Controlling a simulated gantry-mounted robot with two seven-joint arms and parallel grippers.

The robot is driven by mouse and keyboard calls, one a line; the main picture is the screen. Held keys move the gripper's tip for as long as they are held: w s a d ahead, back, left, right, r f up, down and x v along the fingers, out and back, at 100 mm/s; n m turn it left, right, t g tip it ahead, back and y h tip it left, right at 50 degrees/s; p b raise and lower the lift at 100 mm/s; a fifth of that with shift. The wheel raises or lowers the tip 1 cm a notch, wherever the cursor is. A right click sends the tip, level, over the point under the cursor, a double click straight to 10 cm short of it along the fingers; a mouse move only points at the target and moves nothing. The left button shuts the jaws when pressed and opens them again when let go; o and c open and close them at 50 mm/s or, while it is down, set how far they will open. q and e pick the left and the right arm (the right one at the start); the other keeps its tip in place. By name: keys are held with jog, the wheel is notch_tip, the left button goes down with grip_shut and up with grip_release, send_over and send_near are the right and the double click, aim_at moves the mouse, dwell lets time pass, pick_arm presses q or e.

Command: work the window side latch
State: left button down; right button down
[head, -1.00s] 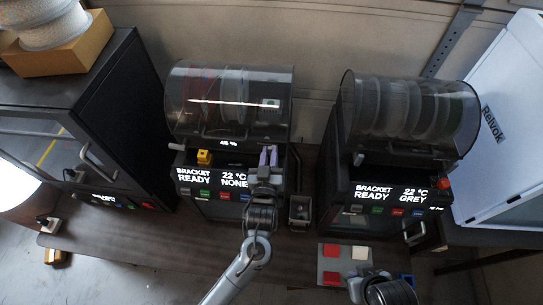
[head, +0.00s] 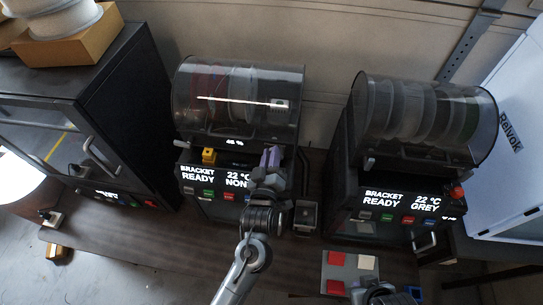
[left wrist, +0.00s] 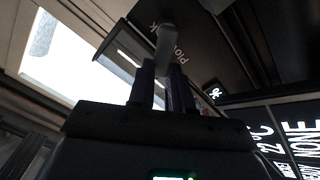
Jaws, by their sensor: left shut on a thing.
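My left gripper (head: 271,156) is at the front right corner of the middle printer (head: 228,205), under its smoky clear drum cover (head: 238,100). In the left wrist view its two dark fingers (left wrist: 161,83) are shut on a grey rounded lever (left wrist: 167,42), which looks like a latch. In the head view the gripper hides that lever. Another small pale latch lever (head: 181,144) shows at the cover's left front corner. My right gripper (head: 378,294) is only partly in view at the bottom edge; its fingers cannot be made out.
A yellow block (head: 209,156) sits on the middle printer's ledge. A second printer (head: 390,210) with a similar cover stands to the right. A black cabinet (head: 90,120) is at the left. A grey tray (head: 350,270) with red and white pieces lies at the front right.

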pick_arm(q)
jog(key=c, duration=1)
grip_release()
jog(key=shift+c, duration=0.2)
jog(key=s+a+b, duration=0.1)
jog(key=s+b, duration=0.2)
jog(key=s, duration=0.7)
jog(key=shift+s, duration=0.4)
